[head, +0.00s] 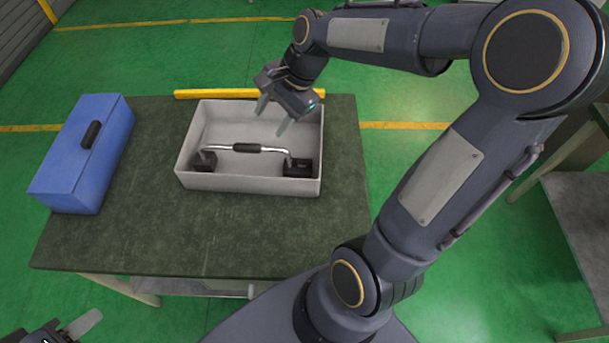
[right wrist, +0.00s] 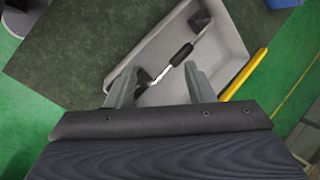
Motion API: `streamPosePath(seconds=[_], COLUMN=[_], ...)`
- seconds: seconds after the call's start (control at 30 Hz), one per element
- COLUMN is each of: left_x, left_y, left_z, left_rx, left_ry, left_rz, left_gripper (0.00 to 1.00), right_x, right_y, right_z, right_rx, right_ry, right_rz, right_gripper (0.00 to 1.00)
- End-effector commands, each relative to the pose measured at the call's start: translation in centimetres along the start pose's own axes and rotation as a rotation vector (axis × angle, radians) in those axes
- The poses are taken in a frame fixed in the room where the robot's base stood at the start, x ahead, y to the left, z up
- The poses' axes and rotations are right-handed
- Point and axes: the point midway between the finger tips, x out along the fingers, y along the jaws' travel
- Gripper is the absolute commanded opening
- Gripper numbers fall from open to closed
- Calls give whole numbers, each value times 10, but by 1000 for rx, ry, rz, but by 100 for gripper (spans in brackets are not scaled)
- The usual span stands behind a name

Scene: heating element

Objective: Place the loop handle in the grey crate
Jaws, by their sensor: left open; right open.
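The loop handle (head: 246,148) is a bent silver bar with a black grip and black block feet. It lies inside the grey crate (head: 246,184), across its floor; it also shows in the right wrist view (right wrist: 181,55). The crate sits on the dark green table top and shows in the right wrist view (right wrist: 232,46). My right gripper (head: 273,117) is open and empty above the crate's back right part, apart from the handle. It also shows in the right wrist view (right wrist: 158,88). My left gripper (head: 62,335) is partly visible at the bottom left corner, away from the table.
A blue box (head: 75,164) with a black handle stands at the table's left end. A yellow bar (head: 195,94) lies along the table's back edge behind the crate. The table's front (head: 170,235) is clear. Another table stands at the far right.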

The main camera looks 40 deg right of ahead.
Motion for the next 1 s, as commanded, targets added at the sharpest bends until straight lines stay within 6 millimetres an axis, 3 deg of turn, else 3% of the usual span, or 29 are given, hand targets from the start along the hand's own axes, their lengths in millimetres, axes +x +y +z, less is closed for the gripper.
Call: streamPosePath(seconds=[0.03,0.13,0.3,0.4,0.57,0.87,1.0], left_x=[0,0,0,0,0,1,19], left_y=[0,0,0,0,0,-1,-9], left_z=[0,0,0,0,0,1,10], left_rx=[0,0,0,0,0,0,0], left_ry=[0,0,0,0,0,0,0], left_rz=[0,0,0,0,0,0,0], left_gripper=[41,41,41,41,41,41,41], right_x=[-18,-38,-46,-43,-38,-36,-17], right_y=[19,57,116,138,153,155,162], right_z=[16,42,75,86,92,92,87], right_rx=[-144,-451,-893,-1067,-1197,-1209,-1208], right_ry=[18,53,120,151,175,176,176], right_rz=[-30,-72,-120,-134,-141,-141,-141], right_gripper=[48,48,48,48,48,48,48])
